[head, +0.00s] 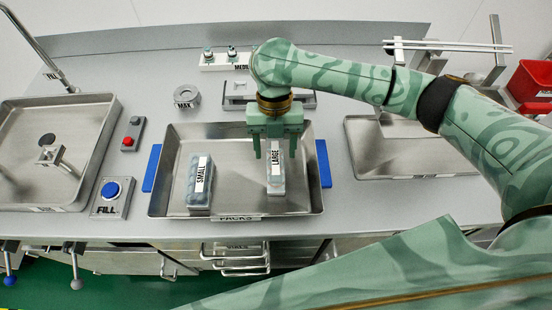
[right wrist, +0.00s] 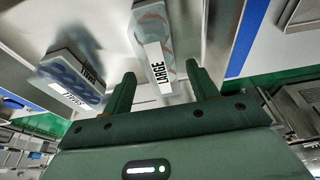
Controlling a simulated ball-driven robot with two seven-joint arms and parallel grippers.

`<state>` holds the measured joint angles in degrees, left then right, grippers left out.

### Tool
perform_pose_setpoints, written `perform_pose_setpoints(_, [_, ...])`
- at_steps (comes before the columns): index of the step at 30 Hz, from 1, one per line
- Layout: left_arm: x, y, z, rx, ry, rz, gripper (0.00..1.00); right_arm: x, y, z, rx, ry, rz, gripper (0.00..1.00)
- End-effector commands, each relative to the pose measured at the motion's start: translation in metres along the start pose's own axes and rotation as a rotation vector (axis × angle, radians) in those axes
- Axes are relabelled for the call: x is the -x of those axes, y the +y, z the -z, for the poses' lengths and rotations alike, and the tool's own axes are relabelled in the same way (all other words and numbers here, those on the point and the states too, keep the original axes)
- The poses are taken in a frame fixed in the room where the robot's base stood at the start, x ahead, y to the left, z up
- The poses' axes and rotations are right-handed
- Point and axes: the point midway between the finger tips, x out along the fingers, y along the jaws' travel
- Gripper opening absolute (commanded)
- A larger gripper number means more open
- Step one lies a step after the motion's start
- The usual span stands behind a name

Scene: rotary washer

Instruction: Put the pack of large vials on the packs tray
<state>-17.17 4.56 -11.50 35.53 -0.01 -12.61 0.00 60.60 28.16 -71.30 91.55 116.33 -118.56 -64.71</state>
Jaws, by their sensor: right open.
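The pack of large vials (head: 277,182), a narrow clear box with a white LARGE label, stands in the right half of the packs tray (head: 237,217), a metal tray with blue handles. In the right wrist view the LARGE pack (right wrist: 152,50) shows between and beyond the fingers. My right gripper (head: 276,152) points down over the pack, its two fingers apart on either side of it. It is open; whether a finger touches the pack I cannot tell. In the right wrist view the fingertips (right wrist: 160,80) show apart. My left gripper is not in view.
A pack labelled SMALL (head: 199,182) stands in the tray's left half. The sink basin (head: 50,150) and blue FILL button (head: 111,190) are at the left. Behind the tray are the MAX ring (head: 186,96) and a metal fixture (head: 238,92). Another metal tray (head: 410,150) is at the right.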

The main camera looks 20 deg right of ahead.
Motion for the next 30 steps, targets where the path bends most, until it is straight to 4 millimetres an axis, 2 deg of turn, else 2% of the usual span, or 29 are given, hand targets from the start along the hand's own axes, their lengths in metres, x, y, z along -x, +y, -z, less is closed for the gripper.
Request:
perform_pose_setpoints(1, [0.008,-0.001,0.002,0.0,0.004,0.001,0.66,0.018,0.0,0.001,0.0,-0.006,0.0,0.58])
perform_pose_setpoints(3, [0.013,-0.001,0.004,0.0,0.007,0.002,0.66,0.033,0.0,0.0,-0.001,-0.005,0.0,0.58])
perform_pose_setpoints(9, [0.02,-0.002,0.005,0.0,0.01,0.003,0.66,0.058,0.0,0.0,-0.001,-0.001,0.001,0.58])
perform_pose_setpoints(30, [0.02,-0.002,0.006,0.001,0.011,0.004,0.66,0.061,0.0,0.0,0.0,0.002,0.001,0.58])
